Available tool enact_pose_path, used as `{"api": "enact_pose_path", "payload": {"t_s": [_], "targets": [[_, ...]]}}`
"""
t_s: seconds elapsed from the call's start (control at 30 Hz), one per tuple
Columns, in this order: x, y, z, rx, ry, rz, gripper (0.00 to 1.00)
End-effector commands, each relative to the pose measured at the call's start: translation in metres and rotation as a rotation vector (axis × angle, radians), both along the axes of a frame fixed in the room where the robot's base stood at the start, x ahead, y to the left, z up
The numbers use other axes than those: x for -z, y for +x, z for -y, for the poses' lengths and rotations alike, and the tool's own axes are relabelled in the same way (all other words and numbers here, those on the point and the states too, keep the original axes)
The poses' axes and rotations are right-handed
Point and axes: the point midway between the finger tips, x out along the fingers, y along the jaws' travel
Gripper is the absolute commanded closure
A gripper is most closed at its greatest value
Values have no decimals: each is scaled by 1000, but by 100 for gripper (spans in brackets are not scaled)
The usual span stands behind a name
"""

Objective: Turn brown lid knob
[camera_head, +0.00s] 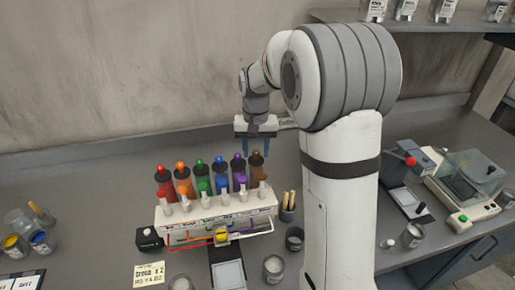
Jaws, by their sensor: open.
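A dispenser rack (218,213) holds a row of dark canisters with coloured lid knobs: red, orange, green, blue, purple and brown. The brown lid knob (257,156) tops the brown canister (258,171) at the right end of the row. My gripper (258,153) points down at that end, its blue fingers apart. In the picture the fingers stand left and right of the brown knob, with gaps to both. The view does not show whether they are level with it in depth. The purple knob (238,159) is close by the left finger.
A yellow cup (221,237) sits under the rack's front, above a scale (228,274). A handwritten note (149,273) lies at front left. Paint jars (41,243) stand far left. A brush holder (287,210) is right of the rack. Instruments (465,185) stand far right.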

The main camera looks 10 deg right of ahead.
Motion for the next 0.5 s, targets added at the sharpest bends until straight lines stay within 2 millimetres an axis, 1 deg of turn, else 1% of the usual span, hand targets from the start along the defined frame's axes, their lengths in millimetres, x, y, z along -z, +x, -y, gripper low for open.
{"api": "enact_pose_path", "payload": {"t_s": [0.07, 0.17, 0.27, 0.5], "targets": [[0, 0, 0, 0, 0, 0, 58], [-6, 0, 0, 0, 0, 1, 58], [-19, 1, 0, 0, 0, 3, 58], [-60, 1, 0, 0, 0, 4, 58]]}}
